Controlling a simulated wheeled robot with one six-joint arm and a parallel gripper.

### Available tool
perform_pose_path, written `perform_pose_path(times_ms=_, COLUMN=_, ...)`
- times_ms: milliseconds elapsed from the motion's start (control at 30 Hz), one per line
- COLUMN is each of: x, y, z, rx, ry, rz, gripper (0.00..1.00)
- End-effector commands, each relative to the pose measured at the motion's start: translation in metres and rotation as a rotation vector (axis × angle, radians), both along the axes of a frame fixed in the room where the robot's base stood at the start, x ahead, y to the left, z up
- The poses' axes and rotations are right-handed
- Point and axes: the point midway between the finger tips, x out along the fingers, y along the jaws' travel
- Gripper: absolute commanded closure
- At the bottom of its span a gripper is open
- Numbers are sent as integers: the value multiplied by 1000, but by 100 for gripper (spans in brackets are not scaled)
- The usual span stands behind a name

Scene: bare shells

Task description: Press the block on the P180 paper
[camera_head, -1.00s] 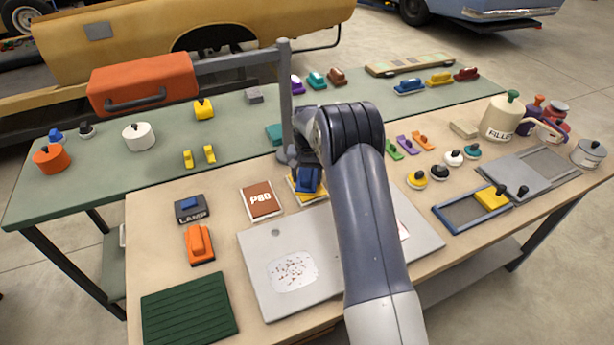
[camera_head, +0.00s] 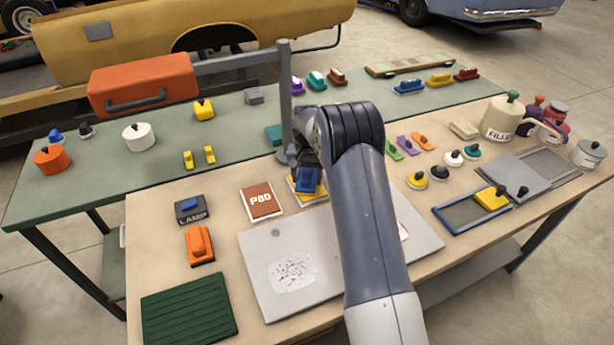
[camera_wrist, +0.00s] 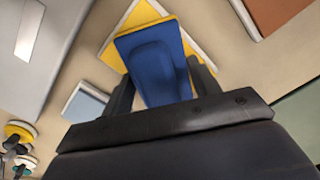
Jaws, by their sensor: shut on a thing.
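My gripper (camera_head: 308,165) is shut on the handle of a blue block (camera_wrist: 155,70), one finger on each side in the wrist view. The block also shows in the head view (camera_head: 311,182). Its flat base is over a yellow sheet with a white border (camera_wrist: 140,17), which also shows in the head view (camera_head: 296,184). The block covers most of this sheet, so no label can be read on it. Base and sheet look very close or touching; I cannot tell which. A red-brown sheet marked P80 (camera_head: 261,202) lies to the left.
A light grey panel (camera_head: 262,250) with a speckled patch lies in front. An orange block (camera_head: 199,243) and a dark lamp block (camera_head: 190,208) stand left. A grey post (camera_head: 286,95) rises behind my gripper. A blue-grey sheet (camera_wrist: 86,103) lies nearby.

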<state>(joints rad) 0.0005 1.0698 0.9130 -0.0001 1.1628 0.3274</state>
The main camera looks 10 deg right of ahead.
Motion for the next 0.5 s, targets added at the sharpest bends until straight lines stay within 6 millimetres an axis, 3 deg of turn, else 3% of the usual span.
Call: perform_pose_path(times_ms=500, x=1, y=0, z=47, rx=0, ry=-4, rz=0, gripper=60)
